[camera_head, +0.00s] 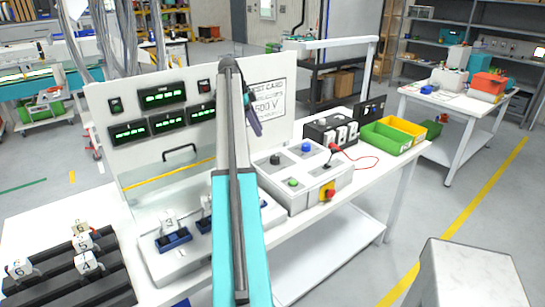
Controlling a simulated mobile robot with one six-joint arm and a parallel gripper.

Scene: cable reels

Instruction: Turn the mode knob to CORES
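A light grey control box (300,200) stands on the bench right of my arm. Its sloped top carries a black knob (275,159), a blue knob (306,147), a green button (293,182) and a small dark switch (328,166). A red knob on a yellow plate (328,191) is on its front. The labels are too small to read, so I cannot tell which is the mode knob or where it points. My gripper (254,122) is raised in front of the test card, above and apart from the box. Its fingers are too small to judge.
A panel with green displays (162,95) stands behind my arm. Numbered white blocks sit on a dark rack (70,270) and blue holders at left. A black socket box (330,132), red lead, green bin (395,138) and yellow bin (402,126) lie right of the control box.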

